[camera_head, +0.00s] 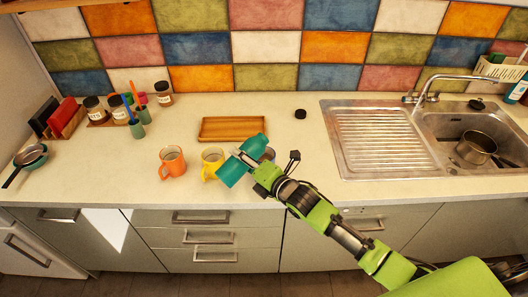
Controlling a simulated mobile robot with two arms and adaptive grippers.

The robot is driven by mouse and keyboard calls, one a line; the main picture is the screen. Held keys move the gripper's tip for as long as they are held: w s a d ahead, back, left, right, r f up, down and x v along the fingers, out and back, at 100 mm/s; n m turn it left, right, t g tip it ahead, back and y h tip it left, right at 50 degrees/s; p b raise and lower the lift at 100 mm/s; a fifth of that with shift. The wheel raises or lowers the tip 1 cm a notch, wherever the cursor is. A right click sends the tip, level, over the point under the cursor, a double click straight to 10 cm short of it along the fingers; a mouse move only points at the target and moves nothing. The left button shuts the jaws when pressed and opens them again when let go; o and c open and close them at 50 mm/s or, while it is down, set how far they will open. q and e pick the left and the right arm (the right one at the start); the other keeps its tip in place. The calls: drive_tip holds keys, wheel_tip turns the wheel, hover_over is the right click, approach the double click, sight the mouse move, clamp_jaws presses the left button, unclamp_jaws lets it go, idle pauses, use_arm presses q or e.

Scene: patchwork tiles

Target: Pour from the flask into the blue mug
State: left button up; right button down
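The teal flask (233,173) is in the grasp of my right gripper (249,158), above the counter's front part. It lies tilted, with one end down to the left and the other up to the right. The gripper crosses its middle. The flask's lower-left end is just right of a yellow mug (212,163). A small greyish-blue shape (268,154) shows behind the gripper; it may be the blue mug, mostly hidden. I cannot see any liquid leaving the flask. My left gripper is not in view.
An orange mug (172,162) stands left of the yellow one. A wooden tray (232,137) lies behind, with a small black round object (300,115) to its right. The sink (460,135) is right.

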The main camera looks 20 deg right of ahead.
drive_tip(key=shift+a+r+m+p, duration=0.2)
drive_tip(key=shift+m+p, duration=0.1)
drive_tip(key=shift+m, duration=0.4)
idle(2.0)
